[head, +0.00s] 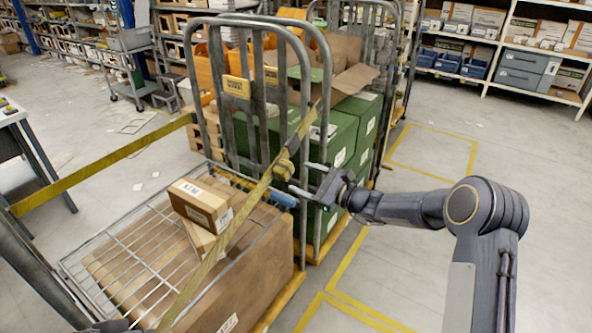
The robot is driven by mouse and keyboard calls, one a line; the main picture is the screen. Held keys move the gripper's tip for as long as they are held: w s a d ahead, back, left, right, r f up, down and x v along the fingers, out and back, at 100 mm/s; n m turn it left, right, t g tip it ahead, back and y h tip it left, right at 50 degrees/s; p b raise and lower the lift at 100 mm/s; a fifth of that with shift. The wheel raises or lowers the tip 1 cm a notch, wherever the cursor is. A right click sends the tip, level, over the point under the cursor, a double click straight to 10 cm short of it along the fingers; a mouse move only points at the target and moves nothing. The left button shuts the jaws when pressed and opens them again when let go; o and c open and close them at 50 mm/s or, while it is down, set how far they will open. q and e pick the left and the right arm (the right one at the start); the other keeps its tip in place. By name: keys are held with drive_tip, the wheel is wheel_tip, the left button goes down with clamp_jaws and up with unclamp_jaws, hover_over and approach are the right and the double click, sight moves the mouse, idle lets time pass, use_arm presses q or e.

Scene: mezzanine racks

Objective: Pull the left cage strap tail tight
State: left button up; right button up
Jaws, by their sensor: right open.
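A yellow strap (233,226) runs diagonally across the near cage (88,262), from the upper right down to the bottom edge. A yellow buckle-like lump (284,167) sits on it near the cage's upright frame. Another yellow length (100,166) stretches out to the left. I cannot tell which part is the loose tail. My right gripper (300,178) is open and empty, its fingers pointing left, just right of the buckle. I see no strap between its fingers. My left gripper does not show clearly.
The near cage holds a large brown carton (262,262) with small boxes (200,204) above it. Behind it stands a cage with green crates (343,137) and an open carton (352,80). The floor at right (400,262) is clear; shelves (520,55) stand beyond.

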sight(290, 173)
drive_tip(key=p+x, duration=0.1)
drive_tip(key=x, duration=0.4)
drive_tip(key=shift+w+a, duration=0.15)
drive_tip(key=shift+a, duration=0.1)
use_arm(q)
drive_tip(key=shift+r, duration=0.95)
